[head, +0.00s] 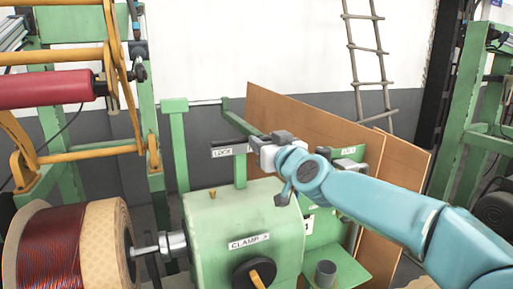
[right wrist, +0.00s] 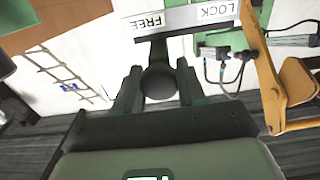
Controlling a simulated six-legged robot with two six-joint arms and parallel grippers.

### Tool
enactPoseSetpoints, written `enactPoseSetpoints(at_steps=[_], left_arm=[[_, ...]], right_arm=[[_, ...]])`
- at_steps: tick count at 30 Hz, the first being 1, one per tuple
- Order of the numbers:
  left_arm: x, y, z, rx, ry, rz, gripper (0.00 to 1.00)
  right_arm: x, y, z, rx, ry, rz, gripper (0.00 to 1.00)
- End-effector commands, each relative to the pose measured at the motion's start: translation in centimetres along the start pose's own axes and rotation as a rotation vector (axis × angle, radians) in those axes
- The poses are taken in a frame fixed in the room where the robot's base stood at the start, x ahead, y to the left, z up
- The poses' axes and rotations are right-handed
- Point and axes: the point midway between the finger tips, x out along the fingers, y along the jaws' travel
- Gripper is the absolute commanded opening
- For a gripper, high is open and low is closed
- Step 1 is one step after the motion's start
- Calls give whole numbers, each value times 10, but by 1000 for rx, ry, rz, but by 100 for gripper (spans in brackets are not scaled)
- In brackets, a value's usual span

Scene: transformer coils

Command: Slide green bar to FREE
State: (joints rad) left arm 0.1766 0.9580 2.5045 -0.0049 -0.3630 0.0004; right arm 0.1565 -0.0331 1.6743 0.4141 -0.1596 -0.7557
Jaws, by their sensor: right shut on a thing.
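My right gripper (head: 268,152) is at the small label strip behind the round green machine housing. In the right wrist view its two fingers (right wrist: 158,88) are shut on a dark round knob (right wrist: 158,82), which seems to belong to the green bar; the bar itself is mostly hidden. The white LOCK label (head: 222,152) shows just left of the gripper in the head view. In the right wrist view the LOCK label (right wrist: 215,12) and FREE label (right wrist: 155,21) appear upside down, and the knob lines up roughly with FREE. My left gripper is not in view.
The green housing (head: 235,222) with a CLAMP label and a black-and-orange knob (head: 255,272) stands below the gripper. A copper-wound coil (head: 55,250) is at the left. Brown panels (head: 300,112) stand behind my right arm.

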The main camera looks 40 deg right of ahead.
Motion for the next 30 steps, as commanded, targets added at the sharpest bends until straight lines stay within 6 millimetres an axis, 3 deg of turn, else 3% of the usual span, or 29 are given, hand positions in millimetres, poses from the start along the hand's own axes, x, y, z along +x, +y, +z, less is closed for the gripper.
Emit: enactPoseSetpoints(at_steps=[14,15,16,26,30], left_arm=[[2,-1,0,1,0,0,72],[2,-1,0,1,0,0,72],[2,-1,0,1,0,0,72],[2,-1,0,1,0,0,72],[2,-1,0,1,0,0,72]], right_arm=[[-2,3,-6,1,14,12,0],[-2,3,-6,1,14,12,50],[-2,3,-6,1,14,12,60],[-1,2,-3,1,7,5,62],[-13,2,-4,1,7,5,62]])
